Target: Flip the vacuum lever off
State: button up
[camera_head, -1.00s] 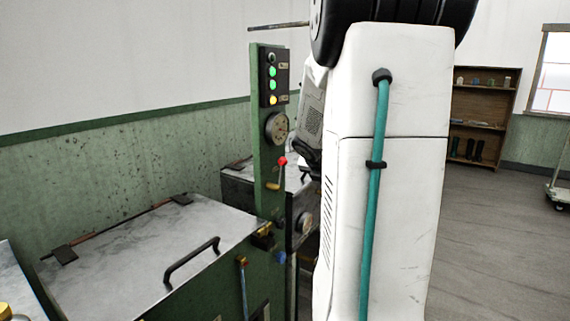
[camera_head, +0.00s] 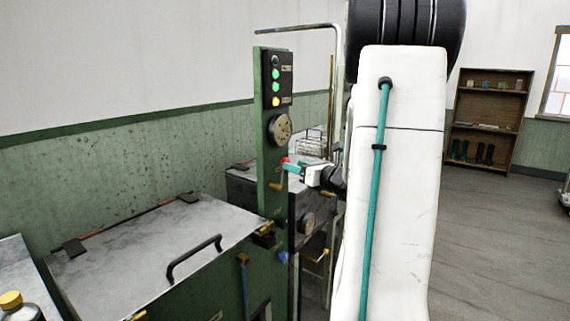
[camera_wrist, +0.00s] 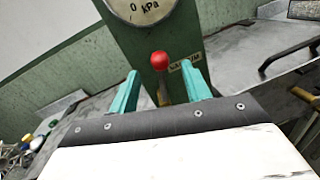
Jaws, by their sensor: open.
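The vacuum lever has a red ball knob (camera_wrist: 159,60) on a short brass shaft, standing up from the green post (camera_wrist: 128,45). In the head view the red knob (camera_head: 285,161) is partly hidden by my fingers. My gripper (camera_wrist: 160,84) is open, its two teal fingers to either side of the lever, with the knob showing between and beyond the tips. I cannot tell whether a finger touches it. In the head view my gripper (camera_head: 291,167) reaches the post from the right. A label beside the knob is partly hidden by a finger.
A pressure gauge (camera_head: 279,129) and a panel of lights (camera_head: 277,80) sit above the lever on the post. A lidded metal basin (camera_head: 150,245) with a black handle stands at left front. Another basin stands behind the post. Open floor (camera_head: 500,230) lies at right.

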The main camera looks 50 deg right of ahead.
aim_at(285, 160)
jog(key=w, duration=0.5)
jog(key=shift+w+d, duration=0.25)
jog(key=shift+w, duration=0.1)
grip_shut()
jog(key=shift+a, duration=0.2)
jog(key=shift+d, duration=0.2)
